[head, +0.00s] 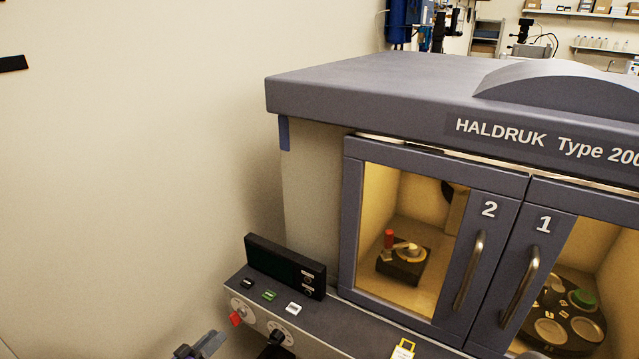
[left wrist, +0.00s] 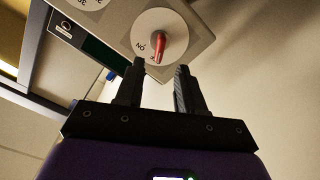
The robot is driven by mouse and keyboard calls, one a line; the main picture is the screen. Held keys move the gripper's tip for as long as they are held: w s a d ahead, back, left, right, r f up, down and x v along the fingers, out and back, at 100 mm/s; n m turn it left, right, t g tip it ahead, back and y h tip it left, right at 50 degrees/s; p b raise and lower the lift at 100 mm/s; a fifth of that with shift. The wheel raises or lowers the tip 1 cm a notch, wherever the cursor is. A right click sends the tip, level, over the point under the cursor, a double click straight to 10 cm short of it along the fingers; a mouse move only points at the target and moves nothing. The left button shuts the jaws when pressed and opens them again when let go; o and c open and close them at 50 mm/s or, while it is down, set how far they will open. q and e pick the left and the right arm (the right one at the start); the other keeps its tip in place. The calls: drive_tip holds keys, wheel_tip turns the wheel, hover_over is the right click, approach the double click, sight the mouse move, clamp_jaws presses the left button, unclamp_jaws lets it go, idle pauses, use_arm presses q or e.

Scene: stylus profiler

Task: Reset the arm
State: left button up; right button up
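The profiler (head: 370,85) is a grey cabinet labelled HALDRUK with two glazed doors, both looking shut. Behind door 2 (head: 490,209) is a dark block (head: 402,268) carrying a small arm with a red knob (head: 389,238). A red switch (head: 236,318) sits on a white dial on the sloping front panel. In the left wrist view the red switch (left wrist: 158,44) is just beyond my fingertips, its dial marked ON. My left gripper (head: 200,345) is at the bottom of the head view; in the wrist view (left wrist: 160,68) it is open and empty. My right gripper is not in view.
A black display box (head: 285,266) stands on the panel behind several small buttons. A black knob (head: 277,338) is right of the red switch. Behind door 1 (head: 544,224) is a dark round tray (head: 570,333) with discs.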

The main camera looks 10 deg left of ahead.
use_arm(q)
drive_tip(key=s+d+f+n+g+y, duration=0.1)
drive_tip(key=d+f+g, duration=0.2)
drive_tip(key=d+f, duration=0.45)
drive_tip(key=s+d+f+n+g+y, duration=0.15)
drive_tip(key=d+f+g, duration=0.25)
drive_tip(key=d, duration=0.7)
drive_tip(key=s+d+f+g, duration=0.1)
drive_tip(key=s+d+g, duration=0.2)
drive_tip(key=s, duration=0.4)
drive_tip(key=s+d+f+m+g, duration=0.1)
drive_tip(key=s+d+f+g, duration=0.1)
drive_tip(key=s, duration=0.5)
drive_tip(key=s+d+f+g, duration=0.2)
drive_tip(key=s+d+g, duration=0.2)
drive_tip(key=s, duration=0.3)
drive_tip(key=shift+d+m, duration=0.35)
drive_tip(key=shift+d, duration=0.15)
